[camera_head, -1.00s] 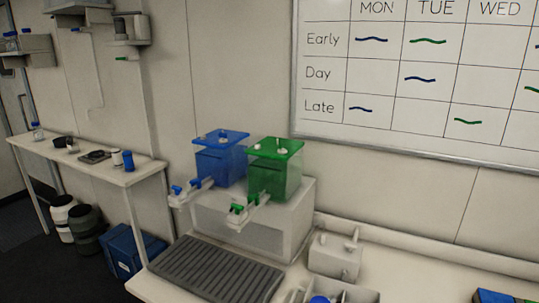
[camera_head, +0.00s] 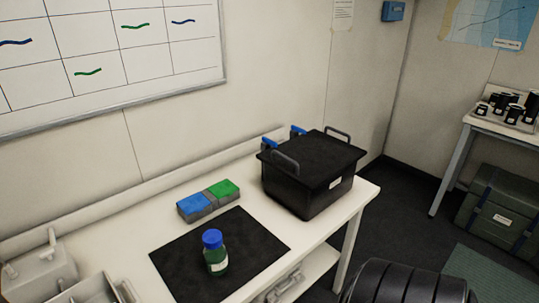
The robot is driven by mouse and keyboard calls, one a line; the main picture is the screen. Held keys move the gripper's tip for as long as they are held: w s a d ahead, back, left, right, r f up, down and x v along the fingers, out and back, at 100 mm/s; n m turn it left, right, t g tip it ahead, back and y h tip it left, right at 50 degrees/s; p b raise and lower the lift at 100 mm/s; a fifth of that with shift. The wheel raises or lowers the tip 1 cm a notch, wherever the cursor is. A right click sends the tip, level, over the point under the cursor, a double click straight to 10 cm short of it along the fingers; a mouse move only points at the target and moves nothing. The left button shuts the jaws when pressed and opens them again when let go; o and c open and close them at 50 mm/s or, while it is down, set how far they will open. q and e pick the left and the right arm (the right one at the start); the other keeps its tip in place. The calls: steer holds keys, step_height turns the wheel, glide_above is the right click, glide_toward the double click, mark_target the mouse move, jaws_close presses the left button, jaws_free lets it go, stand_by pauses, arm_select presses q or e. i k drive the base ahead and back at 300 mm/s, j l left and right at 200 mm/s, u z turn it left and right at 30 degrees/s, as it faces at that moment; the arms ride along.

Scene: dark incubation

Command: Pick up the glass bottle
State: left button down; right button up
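A green glass bottle (camera_head: 217,259) with a blue cap and a pale label stands upright on a black mat (camera_head: 173,262) on the white table. Neither of my grippers shows in the head view. Nothing visible touches the bottle.
A black lidded box with handles (camera_head: 311,176) stands on the table's right end. A blue and green block pair (camera_head: 208,201) lies behind the mat. Grey holders (camera_head: 38,274) are at the left. A side table (camera_head: 511,122) with dark cups stands at the far right above a green case (camera_head: 502,210).

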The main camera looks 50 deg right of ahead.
mark_target(217, 261)
steer(key=z, duration=1.2)
steer(key=i+l+u, duration=0.1)
steer(key=l, duration=0.2)
steer(key=l+u, duration=0.1)
steer(key=l, duration=0.25)
steer(key=i, duration=0.05)
